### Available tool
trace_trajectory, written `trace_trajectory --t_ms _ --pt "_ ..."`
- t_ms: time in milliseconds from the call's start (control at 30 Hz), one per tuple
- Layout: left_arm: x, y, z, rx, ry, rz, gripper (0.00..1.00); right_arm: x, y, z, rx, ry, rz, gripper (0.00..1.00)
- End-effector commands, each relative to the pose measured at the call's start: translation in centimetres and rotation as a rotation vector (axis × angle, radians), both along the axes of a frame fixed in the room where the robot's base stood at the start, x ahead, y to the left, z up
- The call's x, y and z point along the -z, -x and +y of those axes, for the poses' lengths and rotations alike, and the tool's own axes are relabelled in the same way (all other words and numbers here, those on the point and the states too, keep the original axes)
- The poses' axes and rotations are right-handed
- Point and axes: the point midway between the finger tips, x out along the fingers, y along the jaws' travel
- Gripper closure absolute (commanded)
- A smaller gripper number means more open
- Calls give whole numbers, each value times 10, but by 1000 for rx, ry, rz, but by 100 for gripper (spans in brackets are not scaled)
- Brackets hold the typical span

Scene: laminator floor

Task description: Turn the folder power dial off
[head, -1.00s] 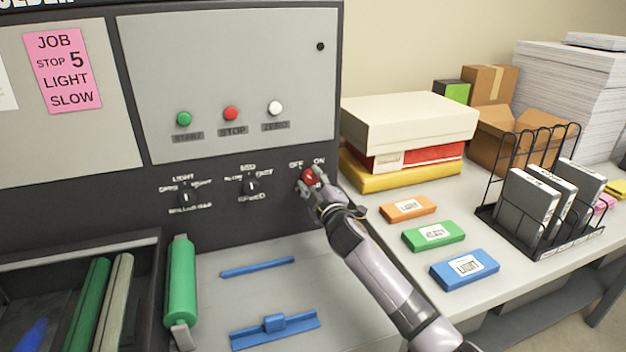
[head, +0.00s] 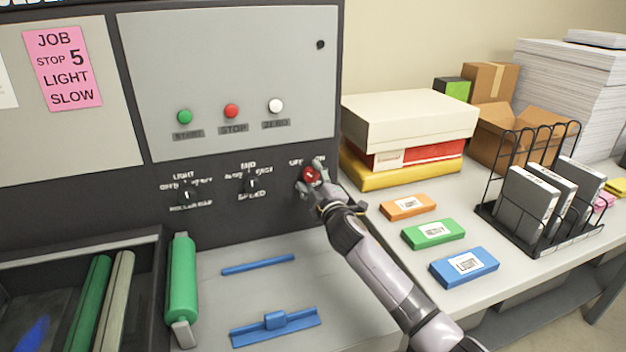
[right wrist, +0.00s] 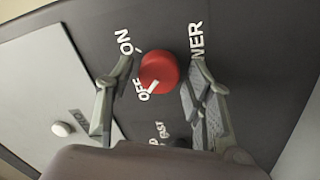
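The red power dial (head: 310,174) is on the dark lower panel of the folder, at the right edge. In the right wrist view the dial (right wrist: 158,71) shows a white mark at its rim, on the side of the OFF label (right wrist: 144,91). The ON label (right wrist: 125,42) is farther round. My right gripper (head: 313,184) is at the dial, with its fingers spread on either side of it. In the right wrist view small gaps seem to show between the fingers and the dial. My left gripper is not in view.
Two black knobs, one marked SPEED (head: 252,184), sit left of the dial. Green, red and white buttons (head: 275,106) are above. The table (head: 395,260) at right holds orange, green and blue boxes, stacked cartons and a wire rack (head: 490,212).

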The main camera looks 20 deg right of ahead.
Motion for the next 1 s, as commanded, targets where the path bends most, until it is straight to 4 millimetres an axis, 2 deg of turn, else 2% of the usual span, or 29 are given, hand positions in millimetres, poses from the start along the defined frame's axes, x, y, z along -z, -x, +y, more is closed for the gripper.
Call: trace_trajectory --t_ms 333,467,633,1000 --pt "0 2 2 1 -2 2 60 0 0 0 0 -2 0 46" --pt "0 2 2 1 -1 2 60 1 6 -1 0 -1 0 46" --pt "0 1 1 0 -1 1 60 2 30 -1 -1 0 0 46" --pt "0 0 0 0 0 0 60 5 100 -3 -1 -1 2 46"
